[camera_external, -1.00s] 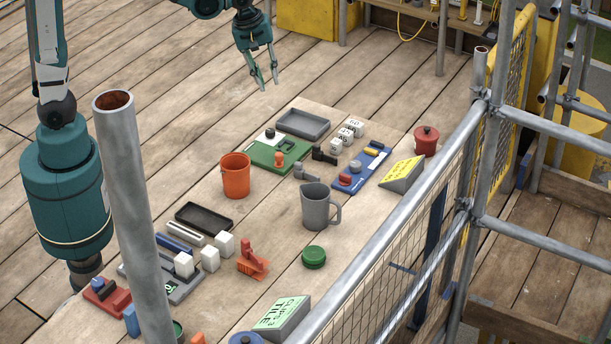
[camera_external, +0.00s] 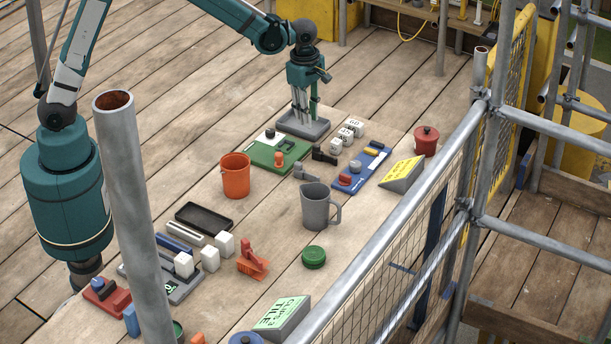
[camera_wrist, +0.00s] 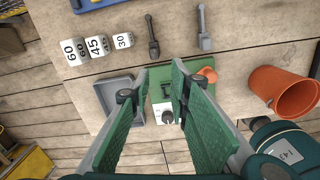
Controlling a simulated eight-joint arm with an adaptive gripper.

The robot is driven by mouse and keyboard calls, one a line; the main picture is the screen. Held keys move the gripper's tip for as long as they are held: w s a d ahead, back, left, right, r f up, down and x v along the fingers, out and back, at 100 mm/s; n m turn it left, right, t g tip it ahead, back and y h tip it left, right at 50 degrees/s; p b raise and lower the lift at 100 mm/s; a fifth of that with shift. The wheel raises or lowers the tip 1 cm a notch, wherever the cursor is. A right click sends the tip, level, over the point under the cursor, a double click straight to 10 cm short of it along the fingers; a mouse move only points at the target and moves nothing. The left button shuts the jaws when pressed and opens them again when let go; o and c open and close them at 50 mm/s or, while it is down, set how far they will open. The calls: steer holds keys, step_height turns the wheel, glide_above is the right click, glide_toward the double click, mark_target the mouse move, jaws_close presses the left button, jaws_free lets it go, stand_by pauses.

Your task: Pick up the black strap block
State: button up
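A small black piece (camera_wrist: 168,116) sits on a white square at the corner of the green board (camera_wrist: 192,66). It also shows in the external view (camera_external: 270,133), left of my gripper. I cannot tell for sure that it is the strap block; a dark handled piece (camera_external: 323,155) lies apart to the right of the board. My gripper (camera_external: 304,119) points down over the grey tray, beside the board's far end. In the wrist view my gripper (camera_wrist: 160,80) is open, with nothing between its fingers; the black piece shows between the fingers, farther down.
The grey tray (camera_external: 318,130) lies beside the board. An orange knob (camera_external: 278,159) stands on the board. Numbered white blocks (camera_wrist: 97,46), a grey handled piece (camera_wrist: 204,40) and an orange bucket (camera_external: 235,176) are near.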

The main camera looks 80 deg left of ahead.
mark_target(317, 145)
steer(key=w+f, duration=0.1)
steer(key=w+f+n, duration=0.1)
steer(key=f, duration=0.1)
steer(key=f+n, duration=0.1)
steer(key=f, duration=0.1)
steer(key=shift+w+d+f+g, duration=0.2)
steer(key=shift+w+d+g, duration=0.1)
steer(key=shift+w+d, duration=0.1)
steer(key=shift+f, duration=1.3)
steer(key=shift+a+f+b, duration=0.1)
steer(key=shift+f+b, duration=0.4)
steer(key=shift+f, duration=2.1)
jaws_close()
